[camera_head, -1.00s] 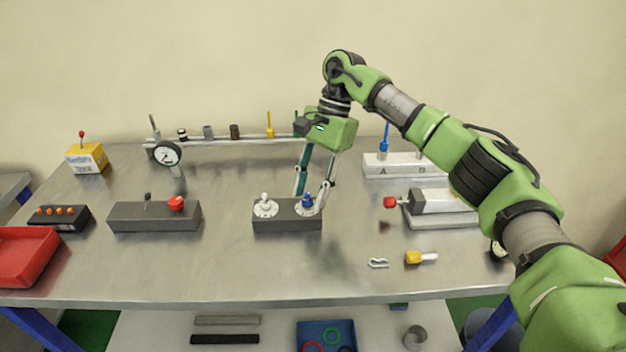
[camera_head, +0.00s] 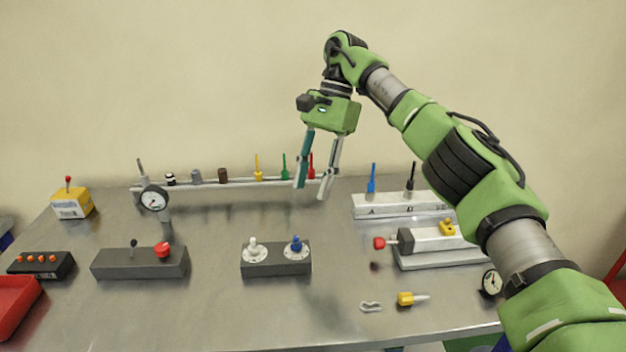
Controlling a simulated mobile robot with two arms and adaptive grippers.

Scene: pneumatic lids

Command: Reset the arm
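My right arm comes in from the right in the head view. Its gripper (camera_head: 310,188) hangs fingers-down above the back of the table, with a gap between the two fingertips and nothing between them. It is behind and above the dark block (camera_head: 276,266) that carries a white knob (camera_head: 253,248) and a blue knob (camera_head: 296,246), apart from both. My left gripper is not in the view.
A rail with a gauge (camera_head: 154,199) and several coloured pieces runs along the back, close to my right gripper. A block with a red button (camera_head: 162,250) stands left. A grey cylinder unit (camera_head: 428,243) and a white labelled block (camera_head: 400,205) stand right. The front middle is clear.

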